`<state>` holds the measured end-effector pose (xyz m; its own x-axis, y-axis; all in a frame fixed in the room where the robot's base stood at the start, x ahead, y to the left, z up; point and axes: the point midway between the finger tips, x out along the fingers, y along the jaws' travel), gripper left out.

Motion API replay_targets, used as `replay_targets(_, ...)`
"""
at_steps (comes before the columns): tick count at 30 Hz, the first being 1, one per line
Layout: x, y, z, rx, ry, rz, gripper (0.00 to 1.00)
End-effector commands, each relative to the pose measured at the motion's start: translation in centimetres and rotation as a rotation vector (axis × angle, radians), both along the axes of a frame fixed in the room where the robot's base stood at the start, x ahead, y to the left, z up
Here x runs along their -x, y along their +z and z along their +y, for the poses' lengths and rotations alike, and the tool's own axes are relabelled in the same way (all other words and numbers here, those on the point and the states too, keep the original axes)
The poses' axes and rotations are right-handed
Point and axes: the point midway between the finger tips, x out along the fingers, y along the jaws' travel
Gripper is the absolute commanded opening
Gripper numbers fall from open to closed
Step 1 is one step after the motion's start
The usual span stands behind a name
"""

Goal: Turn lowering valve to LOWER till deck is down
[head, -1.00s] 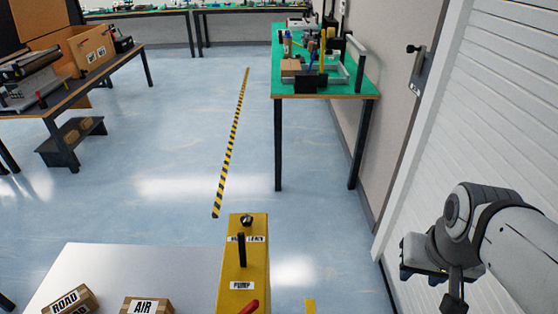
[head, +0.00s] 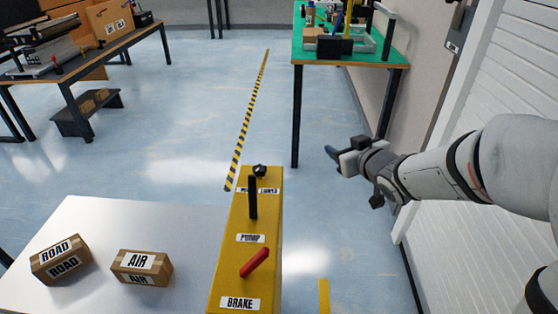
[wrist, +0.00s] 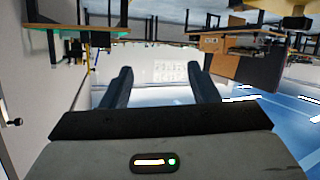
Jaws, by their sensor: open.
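A yellow control column (head: 231,262) stands at the right edge of the grey deck (head: 190,215). A round dark knob (head: 260,171) sits at its far end, beside a label that is partly hidden and seems to read LOWER. An upright black lever (head: 252,198) stands nearer, by the PUMP label, and a red lever (head: 254,263) lies tilted by the BRAKE label. My gripper (head: 335,154) is in the air to the right of the column, apart from the knob. In the wrist view its two fingers (wrist: 158,74) are spread with nothing between them.
A ROAD box (head: 61,259) and an AIR box (head: 141,267) rest on the deck. A green-topped table (head: 385,57) with tools stands beyond my gripper. A white shutter (head: 500,110) is at the right. Floor is clear beyond the column.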

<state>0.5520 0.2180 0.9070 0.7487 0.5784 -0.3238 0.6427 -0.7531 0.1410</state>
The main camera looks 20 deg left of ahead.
Motion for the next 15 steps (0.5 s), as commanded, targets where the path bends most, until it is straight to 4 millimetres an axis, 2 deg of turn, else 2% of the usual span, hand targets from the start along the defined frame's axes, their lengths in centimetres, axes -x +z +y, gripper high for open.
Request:
replay_targets(1, 0.3, -2.8, 2.8, -0.043, 0.098, -0.020, 0.54)
replay_targets(3, 1.3, -4.2, 6.2, -0.114, 0.232, -0.047, 0.54)
replay_targets(6, 3.3, -5.9, 9.9, -0.210, 0.404, -0.061, 0.54)
replay_targets(10, 5.7, -7.2, 12.8, -0.303, 0.565, -0.058, 0.54)
replay_targets(15, 7.2, -7.6, 14.4, -0.360, 0.657, -0.051, 0.54)
